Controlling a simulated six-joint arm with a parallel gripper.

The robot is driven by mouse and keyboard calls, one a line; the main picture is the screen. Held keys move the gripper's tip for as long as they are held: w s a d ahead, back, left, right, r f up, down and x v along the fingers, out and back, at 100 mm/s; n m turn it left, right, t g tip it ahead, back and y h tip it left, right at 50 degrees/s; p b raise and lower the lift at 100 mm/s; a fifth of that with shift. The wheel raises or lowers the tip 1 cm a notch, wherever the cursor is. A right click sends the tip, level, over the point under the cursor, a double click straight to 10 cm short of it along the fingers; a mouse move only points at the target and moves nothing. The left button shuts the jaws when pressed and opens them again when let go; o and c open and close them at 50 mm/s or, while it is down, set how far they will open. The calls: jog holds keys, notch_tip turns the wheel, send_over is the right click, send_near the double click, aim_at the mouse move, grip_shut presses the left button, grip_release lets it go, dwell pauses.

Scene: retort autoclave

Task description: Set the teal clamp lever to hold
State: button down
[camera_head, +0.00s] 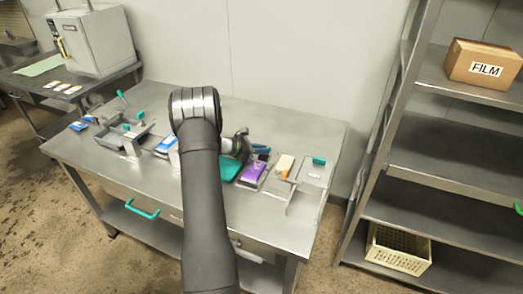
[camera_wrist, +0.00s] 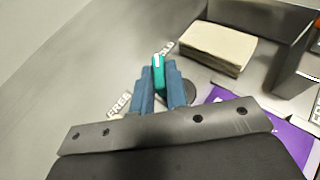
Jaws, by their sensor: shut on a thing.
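The teal clamp lever (camera_wrist: 158,66) stands between the two blue fingers of my gripper (camera_wrist: 161,80) in the wrist view. The fingers are shut on it. A dark round base (camera_wrist: 190,92) shows beside the right finger. A FREE label (camera_wrist: 119,106) lies to the left of the fingers, and a partly covered label ending in OLD (camera_wrist: 164,49) lies just beyond the lever's tip. In the head view my gripper (camera_head: 262,152) is over the right half of the table, and I cannot make out the lever there.
A beige block (camera_wrist: 217,47) and a purple packet (camera_wrist: 285,138) lie close to the right of my gripper, with a grey metal tray wall (camera_wrist: 297,68) beyond. A teal item (camera_head: 230,168) sits by my arm. A grey tray (camera_head: 108,138) stands at the table's left. The back table strip is clear.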

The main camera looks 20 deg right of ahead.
jog(key=c, duration=1.4)
grip_release()
jog(key=shift+c, duration=0.2)
jog(key=v, duration=1.7)
jog(key=shift+w+a+r, duration=0.15)
jog(key=x, duration=1.7)
